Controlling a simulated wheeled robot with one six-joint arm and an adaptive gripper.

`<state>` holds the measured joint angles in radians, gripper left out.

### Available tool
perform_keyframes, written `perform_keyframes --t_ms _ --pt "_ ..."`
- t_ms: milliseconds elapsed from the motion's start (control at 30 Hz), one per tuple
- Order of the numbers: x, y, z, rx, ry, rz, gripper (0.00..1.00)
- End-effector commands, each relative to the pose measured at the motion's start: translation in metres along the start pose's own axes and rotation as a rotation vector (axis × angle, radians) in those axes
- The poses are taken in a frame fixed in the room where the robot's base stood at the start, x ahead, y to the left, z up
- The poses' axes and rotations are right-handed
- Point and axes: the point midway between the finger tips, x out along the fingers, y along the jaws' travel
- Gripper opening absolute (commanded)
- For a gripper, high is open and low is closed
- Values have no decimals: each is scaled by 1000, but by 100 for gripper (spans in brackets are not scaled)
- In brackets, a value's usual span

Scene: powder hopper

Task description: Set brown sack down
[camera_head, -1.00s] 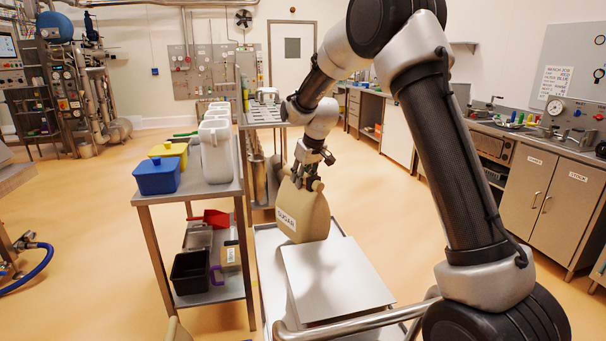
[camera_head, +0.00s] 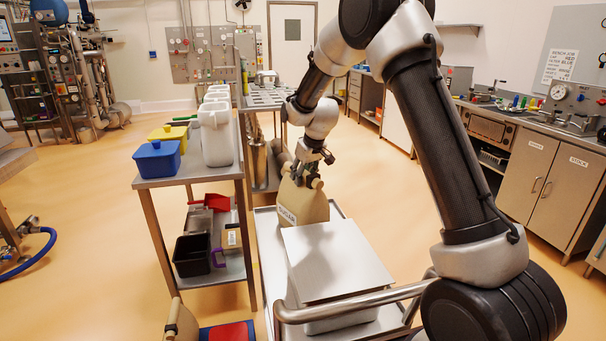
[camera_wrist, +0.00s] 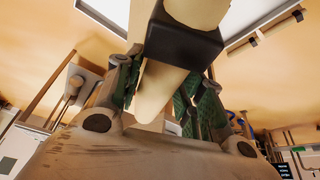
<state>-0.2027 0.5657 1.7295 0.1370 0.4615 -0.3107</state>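The brown sack (camera_head: 308,207), labelled SUGAR, hangs upright below my gripper (camera_head: 303,180) in the head view. It is over the far part of the grey cart (camera_head: 338,208), behind a flat metal lid. My gripper is shut on the sack's top. The lid's edge hides the sack's lower part, so I cannot tell whether it touches the cart. In the wrist view, a cream piece (camera_wrist: 160,92) sits between my gripper's green-padded fingers (camera_wrist: 160,98); a black block crosses it.
The flat metal lid (camera_head: 335,262) covers the near part of the cart. A steel table (camera_head: 186,181) on the left carries a white jug (camera_head: 215,135), a blue tub (camera_head: 157,160) and a yellow tub (camera_head: 168,134).

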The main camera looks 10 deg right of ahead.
Motion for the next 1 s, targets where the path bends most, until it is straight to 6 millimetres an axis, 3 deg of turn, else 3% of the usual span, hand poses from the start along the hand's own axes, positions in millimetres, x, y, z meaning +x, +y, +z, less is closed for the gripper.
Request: perform_keyframes --t_ms 433,800,1000 --pt "-7 0 -1 0 2 1 52" --pt "-84 0 -1 -1 3 1 52" --pt "-113 0 -1 0 2 0 52"
